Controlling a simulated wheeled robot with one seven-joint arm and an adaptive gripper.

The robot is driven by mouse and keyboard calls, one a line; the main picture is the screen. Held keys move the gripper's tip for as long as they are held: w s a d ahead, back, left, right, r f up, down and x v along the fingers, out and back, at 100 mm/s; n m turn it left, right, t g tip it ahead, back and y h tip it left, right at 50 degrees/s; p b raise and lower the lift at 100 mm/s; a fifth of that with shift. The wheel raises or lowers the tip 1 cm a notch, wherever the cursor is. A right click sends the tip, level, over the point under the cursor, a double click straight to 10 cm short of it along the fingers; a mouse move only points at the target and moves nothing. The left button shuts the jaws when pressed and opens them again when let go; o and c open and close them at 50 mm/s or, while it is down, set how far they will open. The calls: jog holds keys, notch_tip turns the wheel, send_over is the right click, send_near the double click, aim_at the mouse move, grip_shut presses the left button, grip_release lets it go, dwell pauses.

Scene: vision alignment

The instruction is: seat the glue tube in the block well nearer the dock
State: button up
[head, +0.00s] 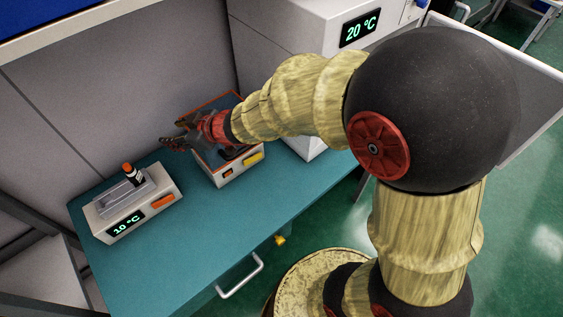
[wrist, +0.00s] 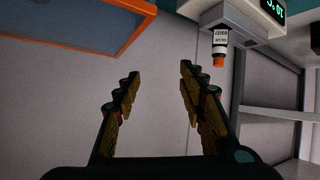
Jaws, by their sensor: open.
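The glue tube (head: 133,176) has a dark band, a white label and an orange cap. It stands upright in the grey block (head: 160,205) with the 10 °C display, at the left of the bench. The tube also shows upside down in the wrist view (wrist: 220,44), at the top right, with its block (wrist: 246,20) at the edge. The foot of the tube is hidden in the block. My gripper (head: 171,139) is open and empty, above and behind the tube, to its right. Its two fingers stand apart in the wrist view (wrist: 158,82), with nothing between them.
An orange-rimmed device (head: 241,171) with a yellow part stands on the teal bench (head: 215,225), below my gripper and arm. A large white unit (head: 318,25) reading 20 °C is behind. A grey wall panel (head: 120,90) runs along the back. The bench front is clear.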

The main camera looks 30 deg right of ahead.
jog(key=s+d+r+m+t+h, duration=0.2)
jog(key=d+r+m+h, duration=0.4)
jog(key=d, duration=0.6)
jog(key=s+d+r+g+h, duration=0.15)
jog(key=s+d+r, duration=0.25)
jog(key=s+d, duration=0.4)
jog(key=s+f+m+g, duration=0.1)
jog(key=s+m+g, duration=0.2)
jog(key=s, duration=1.6)
jog(key=shift+f+g, duration=0.25)
jog(key=shift+g, duration=0.4)
jog(key=shift+f+b, duration=0.45)
jog(key=shift+b, duration=0.05)
